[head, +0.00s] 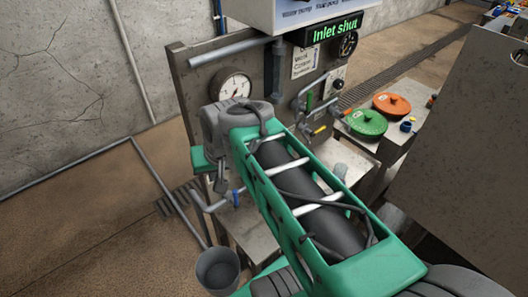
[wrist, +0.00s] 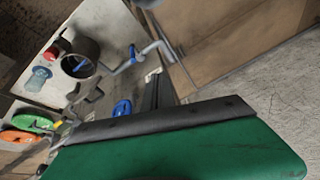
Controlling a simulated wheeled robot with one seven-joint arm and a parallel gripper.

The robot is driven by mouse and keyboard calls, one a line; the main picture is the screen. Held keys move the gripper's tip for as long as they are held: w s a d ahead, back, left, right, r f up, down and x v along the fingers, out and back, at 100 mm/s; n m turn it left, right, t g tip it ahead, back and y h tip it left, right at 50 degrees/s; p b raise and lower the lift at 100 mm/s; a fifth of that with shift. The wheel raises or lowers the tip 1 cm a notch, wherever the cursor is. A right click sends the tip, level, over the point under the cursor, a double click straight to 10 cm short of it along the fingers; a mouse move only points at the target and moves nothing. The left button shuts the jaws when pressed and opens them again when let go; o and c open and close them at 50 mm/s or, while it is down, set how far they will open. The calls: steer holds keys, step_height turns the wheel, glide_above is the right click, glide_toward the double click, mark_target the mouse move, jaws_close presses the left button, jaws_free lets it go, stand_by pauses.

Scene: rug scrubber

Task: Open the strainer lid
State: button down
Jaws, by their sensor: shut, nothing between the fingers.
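My gripper (wrist: 153,78) is shut with nothing in it; its dark fingers show in the wrist view above the green housing. A blue handle (wrist: 122,107) lies just left of the fingers, apart from them. An open-topped dark cylinder (wrist: 80,57) with something blue inside stands farther off at the upper left; I cannot tell whether it is the strainer. I cannot pick out the strainer lid for certain. In the head view my green arm hides much of the bench, and a blue handle (head: 235,197) shows left of it.
A green disc (head: 365,123) and an orange disc (head: 392,104) lie on a side table at the right. A panel with a pressure gauge (head: 232,86) stands behind my arm, under an "Inlet shut" sign (head: 335,31). A grey bucket (head: 217,270) stands on the floor. Floor at left is mostly clear.

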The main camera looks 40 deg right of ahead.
steer(key=d+f+m+t+b, duration=0.1)
steer(key=d+f+m, duration=0.2)
steer(key=d+m, duration=0.7)
steer(key=d+f+m+t+b, duration=0.2)
steer(key=d+f+m, duration=0.15)
steer(key=d, duration=1.25)
steer(key=shift+m, duration=0.25)
steer(key=p+x, duration=0.1)
steer(key=x, duration=0.8)
steer(key=shift+w+a+f, duration=0.1)
steer(key=shift+f, duration=0.2)
steer(key=shift+r+g+p, duration=0.1)
steer(key=shift+g+p, duration=0.2)
steer(key=shift+p, duration=0.1)
